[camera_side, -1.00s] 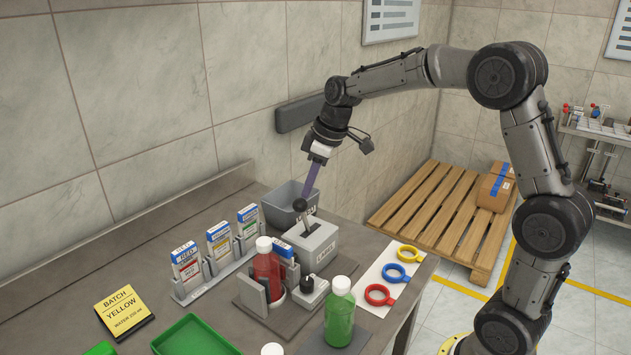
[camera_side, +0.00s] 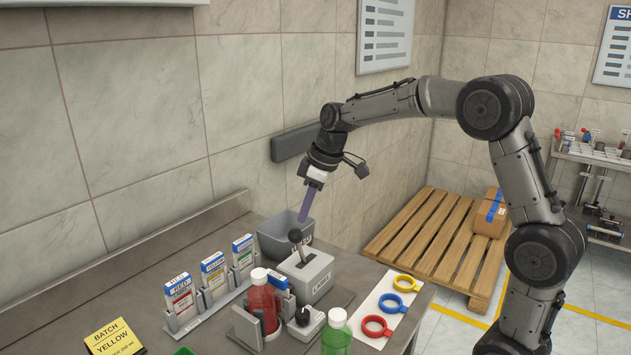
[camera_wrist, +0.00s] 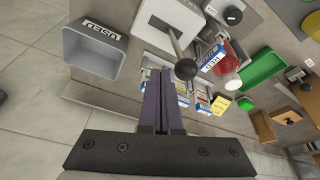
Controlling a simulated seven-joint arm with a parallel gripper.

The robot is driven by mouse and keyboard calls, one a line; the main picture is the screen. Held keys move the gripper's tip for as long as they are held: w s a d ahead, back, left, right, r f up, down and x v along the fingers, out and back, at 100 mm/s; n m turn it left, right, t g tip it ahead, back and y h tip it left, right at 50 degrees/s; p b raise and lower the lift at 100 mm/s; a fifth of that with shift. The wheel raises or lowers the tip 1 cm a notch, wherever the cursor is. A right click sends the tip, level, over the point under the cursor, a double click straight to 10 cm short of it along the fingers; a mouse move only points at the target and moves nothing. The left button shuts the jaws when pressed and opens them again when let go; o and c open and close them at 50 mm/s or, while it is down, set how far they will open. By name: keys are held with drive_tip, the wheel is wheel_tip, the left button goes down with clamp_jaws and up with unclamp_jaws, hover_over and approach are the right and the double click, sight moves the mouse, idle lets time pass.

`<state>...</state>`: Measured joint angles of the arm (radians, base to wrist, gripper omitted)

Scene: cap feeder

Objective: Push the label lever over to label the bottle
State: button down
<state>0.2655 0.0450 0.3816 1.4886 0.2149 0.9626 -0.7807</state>
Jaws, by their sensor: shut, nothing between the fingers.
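The label lever is a grey metal stick with a dark ball knob (camera_side: 295,236), rising from a slot in a pale box marked LABEL (camera_side: 318,284). In the wrist view the knob (camera_wrist: 186,69) is just right of my fingertips. My gripper (camera_side: 302,219) has purple fingers pressed together, pointing down, close to the knob; I cannot tell whether they touch. It also shows in the wrist view (camera_wrist: 161,72). A red bottle (camera_side: 263,303) with a white cap stands upright at the labelling station in front of the box. A blue-and-white label card (camera_wrist: 212,58) is beside it.
A grey USED bin (camera_side: 270,240) stands behind the lever box. Upright label packs (camera_side: 213,275) stand in a holder at left. Red, blue and yellow rings (camera_side: 377,326) lie at right. A green bottle (camera_side: 336,340) is in front. A card reads BATCH YELLOW (camera_side: 112,337).

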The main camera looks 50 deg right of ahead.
drive_tip(key=d+v, duration=0.1)
drive_tip(key=v, duration=1)
drive_tip(key=shift+w, duration=0.35)
drive_tip(key=shift+d, duration=0.1)
drive_tip(key=s+a+r+t, duration=0.2)
drive_tip(key=s+a+r, duration=0.1)
drive_tip(key=s+a, duration=0.9)
drive_tip(key=s+d+f+m+h, duration=0.1)
drive_tip(key=s+f+m, duration=0.3)
drive_tip(key=s+f, duration=0.8)
drive_tip(key=shift+s+d+f+m, duration=0.15)
drive_tip(key=shift+s+d+m, duration=0.2)
drive_tip(key=shift+s, duration=0.45)
